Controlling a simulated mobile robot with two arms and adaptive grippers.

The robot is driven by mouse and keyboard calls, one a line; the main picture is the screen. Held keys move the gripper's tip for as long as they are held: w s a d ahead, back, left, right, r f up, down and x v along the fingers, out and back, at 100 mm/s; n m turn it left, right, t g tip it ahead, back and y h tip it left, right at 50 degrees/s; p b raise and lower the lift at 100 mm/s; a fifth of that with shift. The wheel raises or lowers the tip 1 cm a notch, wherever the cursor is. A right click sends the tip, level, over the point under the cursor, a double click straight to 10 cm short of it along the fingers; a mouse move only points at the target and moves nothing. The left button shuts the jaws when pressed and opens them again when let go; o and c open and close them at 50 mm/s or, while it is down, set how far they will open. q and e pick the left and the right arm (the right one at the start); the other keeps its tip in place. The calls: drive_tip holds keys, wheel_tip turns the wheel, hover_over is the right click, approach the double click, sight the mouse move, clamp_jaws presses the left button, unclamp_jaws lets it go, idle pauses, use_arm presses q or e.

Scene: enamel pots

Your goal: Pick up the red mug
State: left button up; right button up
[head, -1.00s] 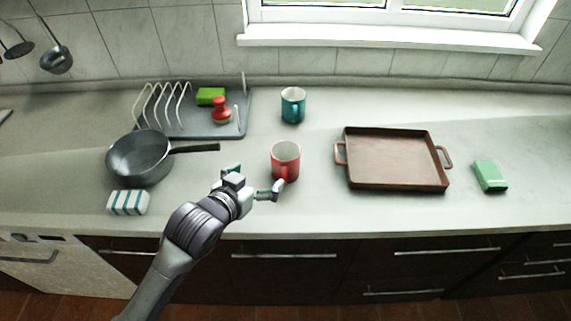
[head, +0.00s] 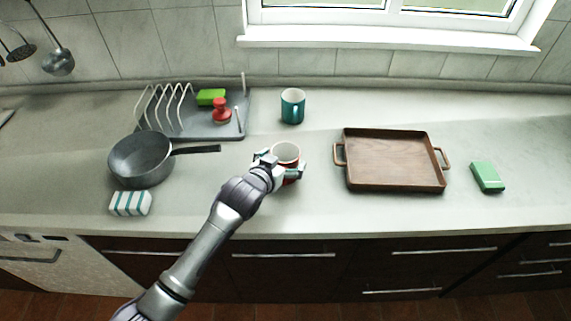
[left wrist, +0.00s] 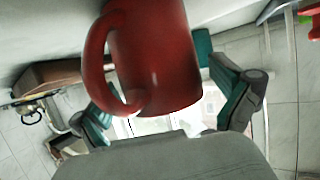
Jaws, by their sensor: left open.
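The red mug (head: 287,150) stands upright on the counter, with its front partly hidden by my left gripper (head: 281,167). My left gripper is open, its fingers on either side of the mug. In the left wrist view, the red mug (left wrist: 160,60) fills the top middle, with its handle on the left. The left gripper's fingers (left wrist: 165,105) show to the left and right of the mug there. Whether they touch it is not clear. My right gripper is not in view.
A teal mug (head: 292,106) stands behind the red mug. A brown tray (head: 394,187) lies to the right, with a green box (head: 488,176) beyond it. A grey pan (head: 140,160), a striped item (head: 130,203) and a dish rack (head: 190,130) are to the left.

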use_arm(q)
drive_tip(key=shift+w+d+f, duration=0.2)
drive_tip(key=shift+w, duration=0.2)
drive_tip(key=c, duration=1.3)
drive_tip(key=shift+r, duration=0.1)
drive_tip(key=shift+r, duration=0.15)
